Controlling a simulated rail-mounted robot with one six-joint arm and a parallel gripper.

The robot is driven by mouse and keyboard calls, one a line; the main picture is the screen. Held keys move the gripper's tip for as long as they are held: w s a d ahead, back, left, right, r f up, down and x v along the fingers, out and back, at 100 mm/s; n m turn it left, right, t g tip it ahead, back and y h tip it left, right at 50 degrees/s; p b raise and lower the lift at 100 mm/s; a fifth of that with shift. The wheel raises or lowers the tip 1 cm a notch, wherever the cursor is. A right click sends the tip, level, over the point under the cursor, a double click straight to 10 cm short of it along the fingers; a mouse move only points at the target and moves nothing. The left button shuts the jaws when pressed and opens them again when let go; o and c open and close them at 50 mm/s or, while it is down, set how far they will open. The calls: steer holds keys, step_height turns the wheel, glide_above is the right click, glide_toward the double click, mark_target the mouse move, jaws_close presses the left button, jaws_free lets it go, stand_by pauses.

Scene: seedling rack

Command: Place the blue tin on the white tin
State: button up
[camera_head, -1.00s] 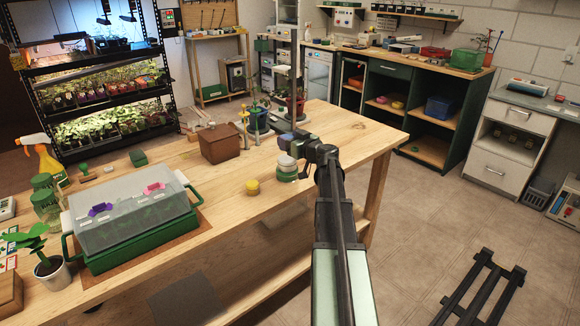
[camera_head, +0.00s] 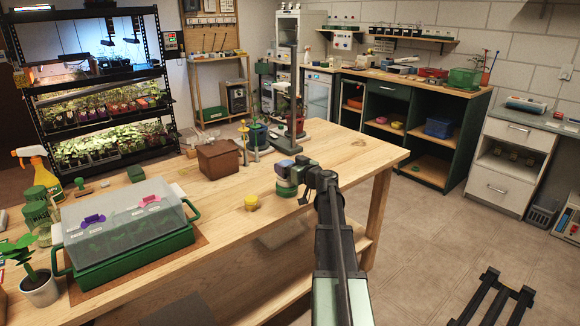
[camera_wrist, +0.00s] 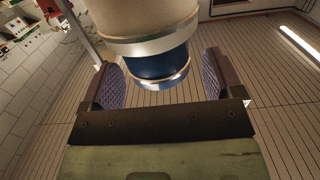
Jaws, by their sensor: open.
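The blue tin (camera_wrist: 157,68) has bright metal rims and sits between the fingers of my gripper (camera_wrist: 160,82) in the wrist view, which is upside down. The fingers are open, with a gap on both sides of the tin. The cream-white tin (camera_wrist: 150,22) with a metal band is directly against the blue tin's underside; the blue tin appears to rest on it, level. In the head view my gripper (camera_head: 289,171) is at the top of a stack on the bench and hides most of both tins. A green tin (camera_head: 287,190) shows at the stack's foot.
A covered green propagator (camera_head: 130,255) fills the left of the bench (camera_head: 355,150). The bench's right end is clear.

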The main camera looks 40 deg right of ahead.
steer(key=shift+r, duration=0.2)
steer(key=s, duration=1.2)
steer(key=shift+r+p, duration=0.25)
steer(key=shift+p, duration=0.2)
